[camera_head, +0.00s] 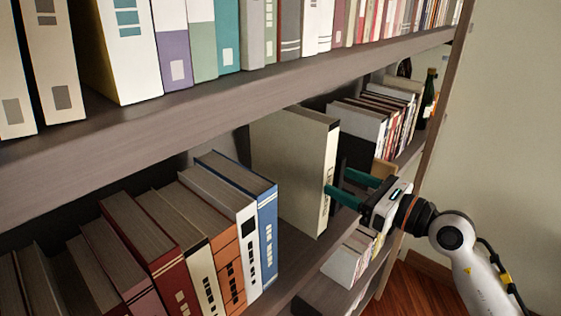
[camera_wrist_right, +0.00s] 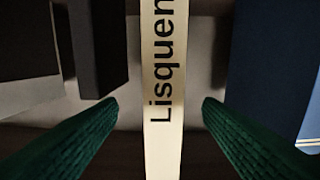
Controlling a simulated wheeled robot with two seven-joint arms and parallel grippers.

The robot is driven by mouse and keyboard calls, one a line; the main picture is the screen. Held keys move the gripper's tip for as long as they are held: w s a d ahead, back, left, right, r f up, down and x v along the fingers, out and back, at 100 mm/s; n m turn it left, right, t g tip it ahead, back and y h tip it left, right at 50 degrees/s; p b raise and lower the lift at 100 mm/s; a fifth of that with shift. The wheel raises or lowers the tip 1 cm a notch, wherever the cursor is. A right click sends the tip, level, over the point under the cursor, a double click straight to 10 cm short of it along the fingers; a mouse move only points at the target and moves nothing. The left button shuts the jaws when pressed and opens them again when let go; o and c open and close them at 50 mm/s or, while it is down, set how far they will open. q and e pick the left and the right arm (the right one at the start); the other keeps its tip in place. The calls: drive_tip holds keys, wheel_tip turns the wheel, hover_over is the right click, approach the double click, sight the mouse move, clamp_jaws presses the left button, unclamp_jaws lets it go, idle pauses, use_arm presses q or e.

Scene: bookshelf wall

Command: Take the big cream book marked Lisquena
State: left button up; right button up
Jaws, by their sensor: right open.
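The big cream book (camera_head: 295,165) stands upright on the middle shelf in the head view, its spine facing out. In the right wrist view its cream spine (camera_wrist_right: 163,85) runs down the centre and reads "Lisquen", with the rest cut off at the top. My right gripper (camera_head: 338,188) comes in from the right at the spine. Its green fingers (camera_wrist_right: 160,115) are open, one on each side of the spine, with a gap on both sides in the wrist view. How deep the fingertips reach along the covers is unclear. My left gripper is not in view.
A blue book (camera_head: 267,240) ends the row of books to the left, with a gap before the cream book. A dark object (camera_head: 355,152) stands close on its right. The upper shelf board (camera_head: 220,107) runs above. More books (camera_head: 385,110) and a bottle stand farther right.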

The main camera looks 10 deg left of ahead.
sight(330, 176)
drive_tip(key=x, duration=0.3)
drive_tip(key=shift+w+a+r, duration=0.15)
drive_tip(key=shift+a, duration=0.15)
drive_tip(key=shift+w+a, duration=0.45)
drive_tip(key=shift+a, duration=0.15)
drive_tip(key=x, duration=0.4)
drive_tip(key=shift+w+a, duration=0.1)
drive_tip(key=shift+a, duration=0.25)
drive_tip(key=shift+d, duration=0.15)
drive_tip(key=shift+c, duration=0.9)
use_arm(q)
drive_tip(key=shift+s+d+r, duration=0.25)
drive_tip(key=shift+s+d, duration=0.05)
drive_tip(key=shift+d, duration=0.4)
use_arm(e)
clamp_jaws()
drive_tip(key=shift+r, duration=0.45)
drive_tip(key=shift+f, duration=0.1)
